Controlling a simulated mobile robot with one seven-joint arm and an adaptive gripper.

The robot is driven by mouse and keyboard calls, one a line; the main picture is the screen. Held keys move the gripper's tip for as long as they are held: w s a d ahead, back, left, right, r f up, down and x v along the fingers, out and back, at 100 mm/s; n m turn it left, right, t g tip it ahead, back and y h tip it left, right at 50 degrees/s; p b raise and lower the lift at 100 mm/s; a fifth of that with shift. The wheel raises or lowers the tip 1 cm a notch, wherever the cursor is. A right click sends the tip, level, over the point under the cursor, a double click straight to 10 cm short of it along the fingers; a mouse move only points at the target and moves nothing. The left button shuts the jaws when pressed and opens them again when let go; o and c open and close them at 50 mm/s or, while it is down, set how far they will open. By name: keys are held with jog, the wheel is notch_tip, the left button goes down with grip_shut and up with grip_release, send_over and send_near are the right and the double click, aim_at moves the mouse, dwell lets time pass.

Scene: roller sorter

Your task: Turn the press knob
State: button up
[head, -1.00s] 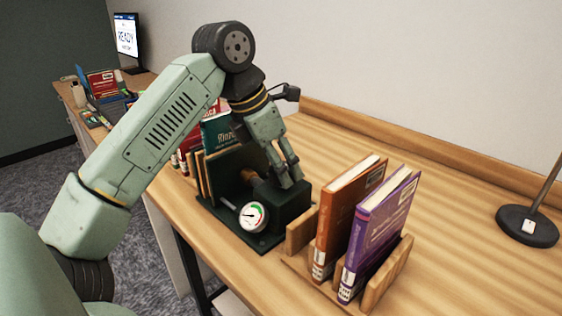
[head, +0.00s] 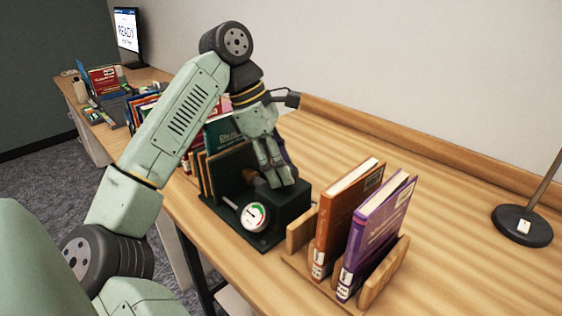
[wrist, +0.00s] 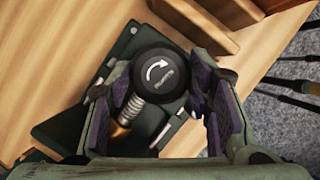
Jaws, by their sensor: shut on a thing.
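The dark green book press (head: 292,212) stands on the wooden desk, with a round white gauge (head: 255,216) on its front. In the wrist view the press knob (wrist: 158,72) is a black round cap with a white curved arrow. A metal spring and a brass-coloured part (wrist: 122,128) show beside it. The knob is hidden behind the fingers in the head view.
A wooden rack (head: 300,230) with an orange book (head: 345,220) and a purple book (head: 375,235) stands close right of the press. More books stand behind my arm. A lamp base (head: 522,226) is at far right; the desk between is clear.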

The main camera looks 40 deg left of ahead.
dwell(0.4)
jog(key=o, duration=1.1)
jog(key=v, duration=0.7)
jog(key=shift+r, duration=0.25)
jog(key=shift+s, duration=0.1)
